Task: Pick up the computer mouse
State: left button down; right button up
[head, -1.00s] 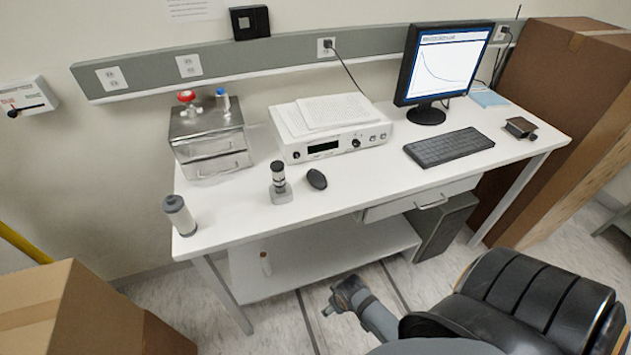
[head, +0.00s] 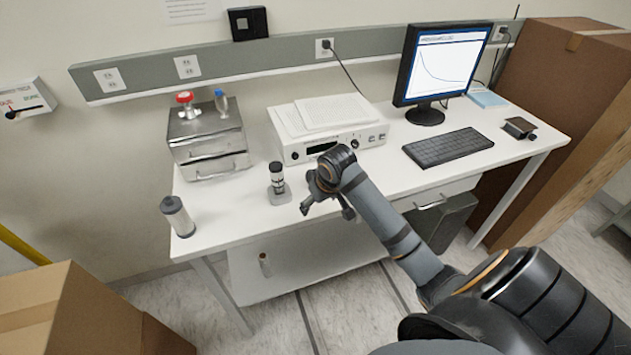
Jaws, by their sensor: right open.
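The computer mouse cannot be made out now; my right gripper covers the spot on the white desk (head: 235,215) where it lay, just right of a small grey stand with a dark-topped vial (head: 278,188). My right gripper (head: 326,209) is over the desk's front part, its arm reaching in from the lower right. Its two fingers are spread and point down toward the front edge. Nothing shows between them. I cannot tell its height above the desk or whether it touches the mouse. My left gripper is out of view.
A keyboard (head: 447,147) and monitor (head: 443,65) are to the right. A metal drawer box (head: 209,145) and grey cylinder (head: 178,216) are at left. Cardboard boxes (head: 70,310) flank the desk.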

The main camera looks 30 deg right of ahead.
jog(key=w+d+r+m, duration=0.1)
jog(key=w+d+r, duration=0.5)
jog(key=r, duration=0.2)
jog(key=p+x, duration=0.1)
jog(key=x, duration=0.4)
jog(key=shift+w+a+f, duration=0.1)
jog(key=shift+a+f, duration=0.05)
jog(key=shift+f, duration=0.05)
jog(key=x, duration=0.1)
jog(key=p+x, duration=0.1)
jog(key=x, duration=0.2)
jog(key=shift+w+a+f+p, duration=0.2)
jog(key=shift+a+f+p, duration=0.1)
jog(key=shift+f+p, duration=0.05)
jog(key=shift+w+f, duration=0.1)
jog(key=shift+f, duration=0.15)
jog(key=shift+r, duration=0.1)
jog(key=c, duration=1.3)
